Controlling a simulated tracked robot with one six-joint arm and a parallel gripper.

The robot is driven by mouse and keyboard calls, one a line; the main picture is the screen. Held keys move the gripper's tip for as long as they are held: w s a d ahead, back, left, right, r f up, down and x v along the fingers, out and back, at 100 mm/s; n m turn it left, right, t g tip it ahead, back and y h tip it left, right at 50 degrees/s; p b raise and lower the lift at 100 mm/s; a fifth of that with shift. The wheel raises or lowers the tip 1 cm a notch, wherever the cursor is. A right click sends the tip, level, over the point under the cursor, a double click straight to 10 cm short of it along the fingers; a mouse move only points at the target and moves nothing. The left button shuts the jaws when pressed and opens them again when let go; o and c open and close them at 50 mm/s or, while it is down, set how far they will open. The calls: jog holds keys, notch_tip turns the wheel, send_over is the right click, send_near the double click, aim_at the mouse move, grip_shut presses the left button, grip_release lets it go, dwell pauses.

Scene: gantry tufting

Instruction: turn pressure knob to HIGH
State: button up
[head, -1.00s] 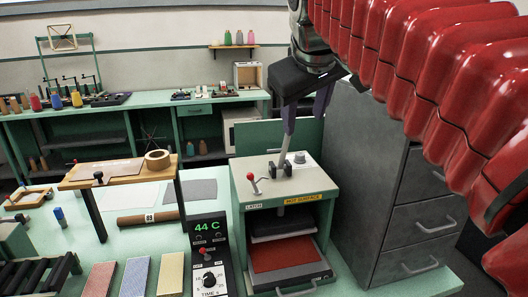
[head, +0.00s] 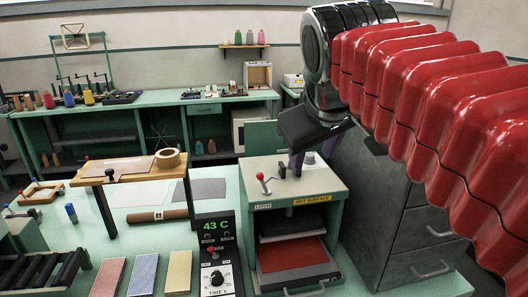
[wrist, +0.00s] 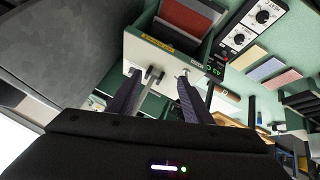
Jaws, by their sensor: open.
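The heat press (head: 296,189) stands on the green bench, with a yellow HOT SURFACE label on its front. A pale round knob (head: 309,158) on its top, at the back right, is likely the pressure knob; its marking is too small to read. A red-tipped latch lever (head: 263,182) stands at the top left. My gripper (wrist: 160,77) is open above the press top, its two purple fingers apart. In the wrist view a grey metal handle (wrist: 152,77) shows between the fingers. In the head view one finger stands close to the knob; contact cannot be told.
A grey drawer cabinet (head: 410,225) stands close on the right of the press. A control box (head: 215,250) reading 43 C stands at its left. A wooden stand (head: 125,172) and coloured pads (head: 179,271) lie further left.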

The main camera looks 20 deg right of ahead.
jog(key=s+a+f, duration=0.2)
jog(key=s+f, duration=0.1)
jog(key=f, duration=0.5)
jog(key=s+a+f+m+g+y, duration=0.1)
jog(key=s+f, duration=0.3)
jog(key=f, duration=0.4)
jog(key=s+a+f+m+y, duration=0.1)
jog(key=s+f, duration=0.3)
jog(key=f, duration=0.4)
jog(key=shift+s+a+f+g, duration=0.2)
jog(key=shift+a+g, duration=0.1)
jog(key=shift+a, duration=0.6)
jog(key=shift+c, duration=0.7)
